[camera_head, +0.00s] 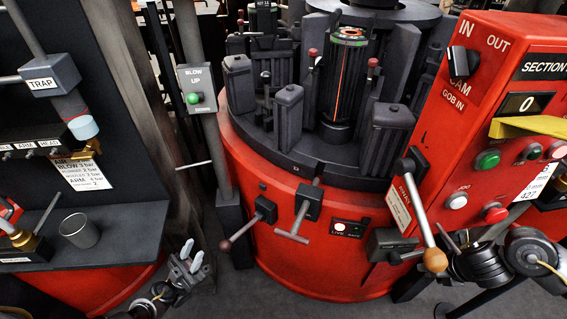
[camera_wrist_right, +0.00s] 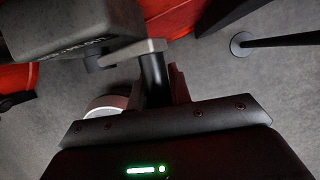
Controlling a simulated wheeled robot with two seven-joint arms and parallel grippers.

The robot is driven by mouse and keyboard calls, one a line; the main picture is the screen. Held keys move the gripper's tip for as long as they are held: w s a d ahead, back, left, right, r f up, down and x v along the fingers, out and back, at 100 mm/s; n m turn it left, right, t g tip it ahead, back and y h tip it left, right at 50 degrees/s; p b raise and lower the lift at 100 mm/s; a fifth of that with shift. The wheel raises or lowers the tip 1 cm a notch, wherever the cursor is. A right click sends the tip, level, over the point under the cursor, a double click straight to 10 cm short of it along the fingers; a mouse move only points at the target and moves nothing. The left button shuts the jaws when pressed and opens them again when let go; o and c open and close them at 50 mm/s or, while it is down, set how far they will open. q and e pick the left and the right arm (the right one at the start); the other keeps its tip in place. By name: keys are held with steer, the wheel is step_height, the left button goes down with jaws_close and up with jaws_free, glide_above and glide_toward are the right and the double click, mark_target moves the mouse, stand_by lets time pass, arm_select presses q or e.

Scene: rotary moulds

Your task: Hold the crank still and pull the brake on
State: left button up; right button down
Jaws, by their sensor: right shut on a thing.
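The brake lever (camera_head: 422,215), a pale bar with an orange-brown ball knob (camera_head: 435,260), hangs down from a dark pivot on the red cabinet's left side. Left of and below it is a dark crank box (camera_head: 388,243). In the right wrist view the box (camera_wrist_right: 70,30) carries a grey crank arm (camera_wrist_right: 132,52) with a dark round handle (camera_wrist_right: 154,80). My right gripper (camera_wrist_right: 155,95) is shut on that handle. In the head view the lever and my wrist partly hide this grip. My left gripper (camera_head: 192,256) is open and empty, low and left of the red drum, away from the lever.
The red drum (camera_head: 290,265) bears a T-handle (camera_head: 291,237), a dark-red-knobbed lever (camera_head: 240,232) and a small lamp panel (camera_head: 348,228). A shelf with a metal cup (camera_head: 79,231) stands left. The cabinet (camera_head: 470,130) has several buttons. Open floor lies in front.

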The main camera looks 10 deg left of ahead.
steer(key=shift+d+r, duration=0.1)
steer(key=shift+r, duration=0.05)
steer(key=c, duration=1.3)
jaws_free()
steer(key=shift+s, duration=0.1)
steer(key=shift+o, duration=0.5)
steer(key=shift+r, duration=0.35)
steer(key=p+v, duration=0.2)
steer(key=v, duration=0.3)
steer(key=s+d+b, duration=0.3)
steer(key=s+d, duration=0.1)
steer(key=s, duration=0.7)
steer(key=shift+f+b, duration=0.35)
steer(key=shift+b, duration=0.05)
